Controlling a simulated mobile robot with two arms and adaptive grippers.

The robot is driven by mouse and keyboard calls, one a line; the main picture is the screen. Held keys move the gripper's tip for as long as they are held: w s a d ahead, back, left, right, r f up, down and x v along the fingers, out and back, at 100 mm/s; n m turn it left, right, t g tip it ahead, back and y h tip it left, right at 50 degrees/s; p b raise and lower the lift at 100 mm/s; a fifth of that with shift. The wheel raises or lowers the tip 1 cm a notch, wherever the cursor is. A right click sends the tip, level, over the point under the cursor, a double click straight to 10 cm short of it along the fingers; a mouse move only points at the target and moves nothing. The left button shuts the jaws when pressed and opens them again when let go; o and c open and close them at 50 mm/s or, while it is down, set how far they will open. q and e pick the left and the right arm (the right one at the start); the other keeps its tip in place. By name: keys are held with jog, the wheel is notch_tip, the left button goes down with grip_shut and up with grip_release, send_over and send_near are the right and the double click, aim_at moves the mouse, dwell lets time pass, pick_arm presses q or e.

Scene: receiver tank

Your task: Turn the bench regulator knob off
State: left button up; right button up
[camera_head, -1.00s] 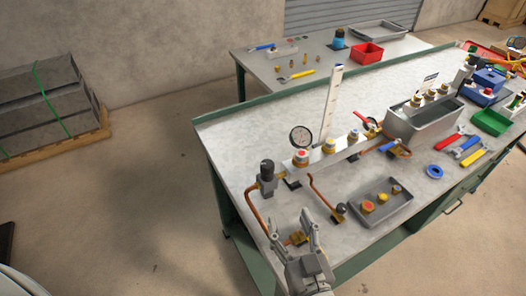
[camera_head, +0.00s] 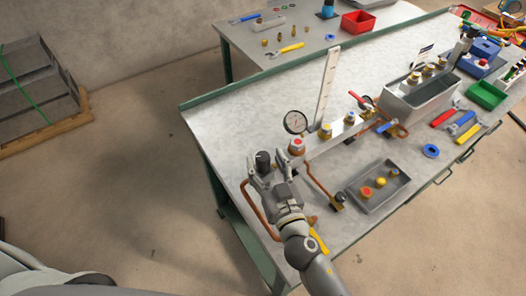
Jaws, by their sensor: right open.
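The bench regulator has a black knob (camera_head: 263,158) on a grey body, at the left end of the copper pipework on the near bench. My right gripper (camera_head: 266,163) is open at the regulator, one fingertip on each side of the knob in the picture. I cannot tell whether the fingers touch it. The gripper hides most of the regulator body. My left gripper is not in view.
A white manifold bar (camera_head: 335,137) with valves and an upright white scale (camera_head: 328,88) stand to the right. A grey tray (camera_head: 372,204) with fittings lies nearer. The bench top left of the knob is clear.

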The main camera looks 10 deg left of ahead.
jog(key=shift+w+a, duration=0.35)
jog(key=shift+w, duration=0.2)
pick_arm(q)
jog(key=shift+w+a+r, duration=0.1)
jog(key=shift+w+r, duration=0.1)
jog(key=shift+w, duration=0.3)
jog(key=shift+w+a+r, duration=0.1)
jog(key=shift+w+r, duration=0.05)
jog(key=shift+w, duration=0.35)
pick_arm(e)
jog(key=shift+w+a, duration=0.25)
jog(key=shift+w, duration=0.25)
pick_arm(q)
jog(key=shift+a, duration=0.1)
pick_arm(e)
jog(key=c, duration=1)
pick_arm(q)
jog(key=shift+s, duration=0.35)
pick_arm(e)
jog(key=shift+c, duration=0.2)
